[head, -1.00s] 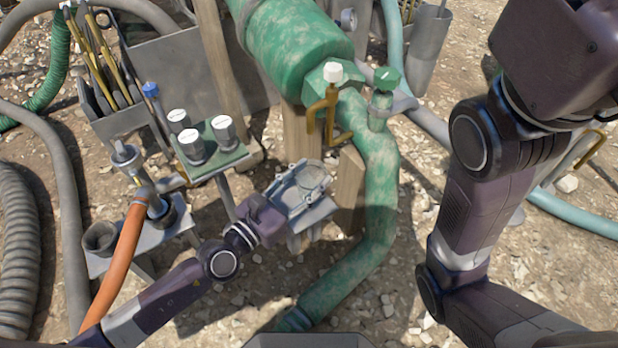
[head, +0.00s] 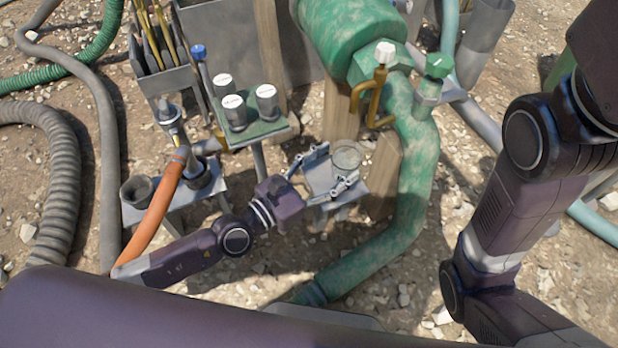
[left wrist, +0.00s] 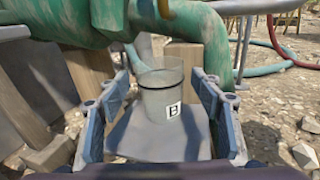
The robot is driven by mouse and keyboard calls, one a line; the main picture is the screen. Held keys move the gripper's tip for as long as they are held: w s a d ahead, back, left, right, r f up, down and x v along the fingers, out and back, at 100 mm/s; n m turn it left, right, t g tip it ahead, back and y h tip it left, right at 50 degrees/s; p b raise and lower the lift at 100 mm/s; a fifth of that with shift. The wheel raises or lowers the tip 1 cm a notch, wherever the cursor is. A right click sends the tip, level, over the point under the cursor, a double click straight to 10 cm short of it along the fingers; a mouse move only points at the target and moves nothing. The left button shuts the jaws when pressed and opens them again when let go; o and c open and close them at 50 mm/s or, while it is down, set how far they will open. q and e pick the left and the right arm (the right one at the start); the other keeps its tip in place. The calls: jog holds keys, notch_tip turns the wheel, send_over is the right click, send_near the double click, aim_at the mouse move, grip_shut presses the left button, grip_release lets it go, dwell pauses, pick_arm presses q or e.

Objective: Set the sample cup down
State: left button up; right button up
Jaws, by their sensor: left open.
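The sample cup (head: 347,155) is a clear, greyish cup; in the left wrist view it (left wrist: 160,95) shows a dark band and a label with the letter B. It stands upright on a small grey plate (left wrist: 150,145), which shows in the head view (head: 322,178) beside a wooden post. My left gripper (head: 340,163) is open, with one finger on each side toward the cup. In the left wrist view, gaps show between the fingers (left wrist: 161,78) and the cup, which is near the fingertips. My right arm (head: 500,215) is at the right; its gripper is out of view.
Several grey canisters (head: 235,112) with white lids stand on a green-topped stand (head: 262,130) left of the cup. A thick green pipe (head: 415,180) runs close on the right. An orange hose (head: 155,220) and grey hoses lie at left. Stony ground is open in front.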

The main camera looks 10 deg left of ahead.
pick_arm(q)
jog(key=v, duration=0.9)
dwell(0.3)
